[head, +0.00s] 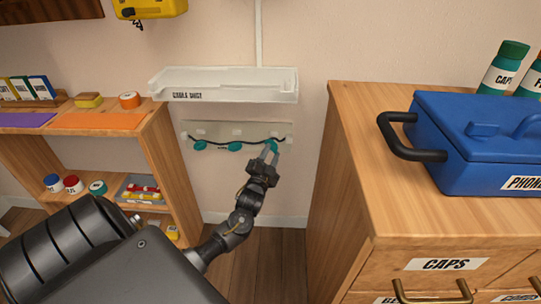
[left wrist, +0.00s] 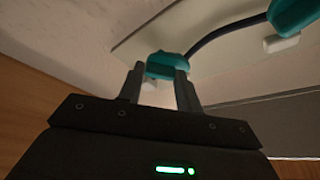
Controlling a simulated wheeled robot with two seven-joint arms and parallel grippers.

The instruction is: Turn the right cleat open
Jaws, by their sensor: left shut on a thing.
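A pale board (head: 222,129) on the wall carries several teal cleats in a row, with a dark cable running along them. My left gripper (head: 269,151) reaches up to the right cleat (head: 272,146) and is shut on it. In the left wrist view the right cleat (left wrist: 166,66) sits between the fingertips of the left gripper (left wrist: 162,82). Another teal cleat (left wrist: 293,14) shows at the upper right there, with the cable (left wrist: 232,30) leading to it. The fingers partly hide the right cleat. My right gripper is not in view.
A white cable duct tray (head: 225,95) hangs just above the board. A wooden shelf unit (head: 160,150) stands to the left. A wooden cabinet (head: 345,130) with a blue toolbox (head: 480,130) stands close on the right.

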